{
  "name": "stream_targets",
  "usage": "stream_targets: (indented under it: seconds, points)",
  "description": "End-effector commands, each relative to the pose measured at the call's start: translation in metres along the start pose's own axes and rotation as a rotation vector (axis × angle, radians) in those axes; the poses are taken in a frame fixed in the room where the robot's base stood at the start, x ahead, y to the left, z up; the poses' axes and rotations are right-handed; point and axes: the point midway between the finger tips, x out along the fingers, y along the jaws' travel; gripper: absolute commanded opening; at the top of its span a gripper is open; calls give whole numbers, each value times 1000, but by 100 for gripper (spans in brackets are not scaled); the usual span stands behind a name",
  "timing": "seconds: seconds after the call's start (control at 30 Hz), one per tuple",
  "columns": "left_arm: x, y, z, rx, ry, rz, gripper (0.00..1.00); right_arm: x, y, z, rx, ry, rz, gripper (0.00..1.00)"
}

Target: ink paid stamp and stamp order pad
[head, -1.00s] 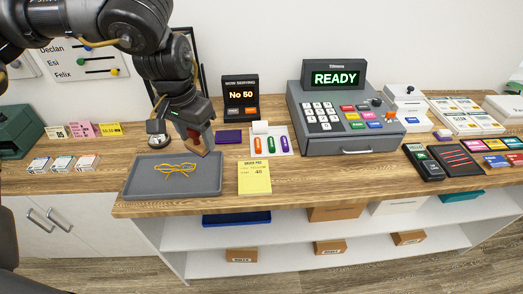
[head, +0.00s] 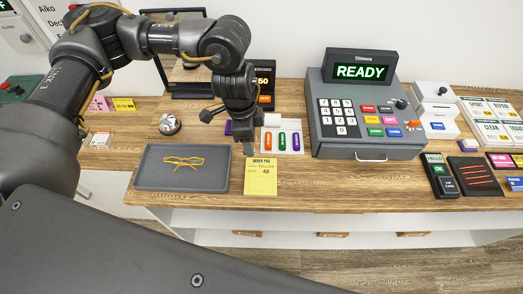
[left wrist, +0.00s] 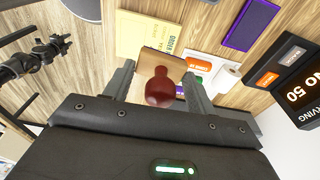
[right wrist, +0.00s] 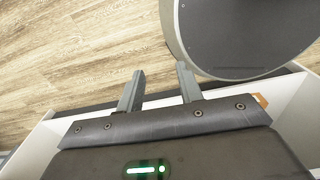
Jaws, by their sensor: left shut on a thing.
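My left gripper (head: 247,146) is shut on the paid stamp, a dark red knob handle (left wrist: 160,88) on a light wooden block, seen between the fingers in the left wrist view. In the head view the gripper hangs just behind the back edge of the yellow order pad (head: 261,180), which lies flat near the counter's front edge. The pad also shows in the left wrist view (left wrist: 138,38), beyond the stamp. I cannot tell how high the stamp is. The purple ink pad (left wrist: 250,24) is mostly hidden by my arm in the head view. My right gripper (right wrist: 157,75) is open and empty.
A grey tray (head: 150,181) with yellow glasses lies left of the order pad. A bell (head: 170,124) stands behind it. A card with coloured capsules (head: 297,138) and the cash register (head: 367,125) stand to the right. Below the right gripper are floor and a round dark surface (right wrist: 235,35).

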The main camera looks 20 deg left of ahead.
Motion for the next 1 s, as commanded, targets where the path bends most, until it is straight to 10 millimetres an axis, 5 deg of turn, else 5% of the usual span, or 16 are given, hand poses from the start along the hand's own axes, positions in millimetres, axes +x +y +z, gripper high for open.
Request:
stream_targets:
  seconds: [0.03,0.1,0.33,0.67,1.0]
  points:
    - [2,12,-7,109,-1,25,41,-22,2,-7,0,8,2,36]
    - [15,25,-13,257,0,41,41,-32,5,-20,-1,23,6,36]
    - [42,53,-25,551,0,69,41,-50,9,-39,-1,50,10,36]
    - [52,57,-26,596,0,71,41,-46,5,-20,-1,24,6,36]
    - [78,57,-22,595,-1,72,41,-18,3,-21,0,28,4,36]
